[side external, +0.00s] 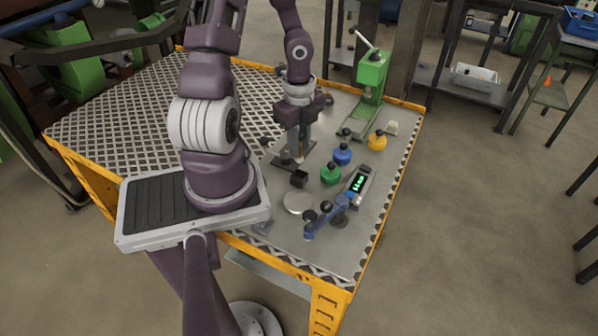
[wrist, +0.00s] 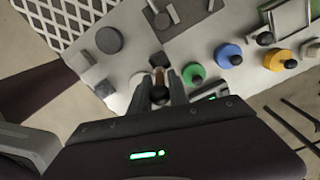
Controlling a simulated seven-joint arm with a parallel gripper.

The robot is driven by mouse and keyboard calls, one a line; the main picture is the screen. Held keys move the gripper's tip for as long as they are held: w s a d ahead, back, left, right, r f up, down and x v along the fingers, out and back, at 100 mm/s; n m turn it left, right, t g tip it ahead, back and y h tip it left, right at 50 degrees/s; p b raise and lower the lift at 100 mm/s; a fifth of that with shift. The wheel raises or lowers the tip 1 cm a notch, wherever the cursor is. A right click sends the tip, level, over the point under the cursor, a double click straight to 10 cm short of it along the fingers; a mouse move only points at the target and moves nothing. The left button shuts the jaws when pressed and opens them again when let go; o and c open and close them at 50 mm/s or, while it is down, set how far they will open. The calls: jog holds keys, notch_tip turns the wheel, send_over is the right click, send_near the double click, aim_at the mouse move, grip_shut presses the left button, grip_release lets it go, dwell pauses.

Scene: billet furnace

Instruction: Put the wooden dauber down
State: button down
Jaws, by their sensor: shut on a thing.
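My gripper (side external: 299,150) points down low over the grey steel part of the table in the side view. In the wrist view its two fingers (wrist: 162,98) are shut on the wooden dauber (wrist: 159,76), which shows as a brown stick with a dark round knob between the fingers. In the side view only a small light brown bit of the dauber (side external: 299,158) shows below the fingers. Whether its lower end touches the surface beneath cannot be told.
Green (side external: 330,174), blue (side external: 342,154) and yellow (side external: 377,141) black-topped pots stand to the right. A small black box (side external: 299,179), a pale disc (side external: 298,202), a blue-handled tool (side external: 325,218) and a lit meter (side external: 359,184) lie nearer the front. A green press (side external: 371,80) stands behind.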

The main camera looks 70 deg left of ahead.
aim_at(299, 162)
notch_tip(299, 162, down, 7)
jog(key=shift+d+r, duration=0.1)
jog(key=shift+d, duration=0.05)
jog(key=shift+f, duration=0.3)
jog(key=c, duration=1.2)
grip_release()
jog(key=shift+f, duration=0.1)
jog(key=shift+c, duration=0.2)
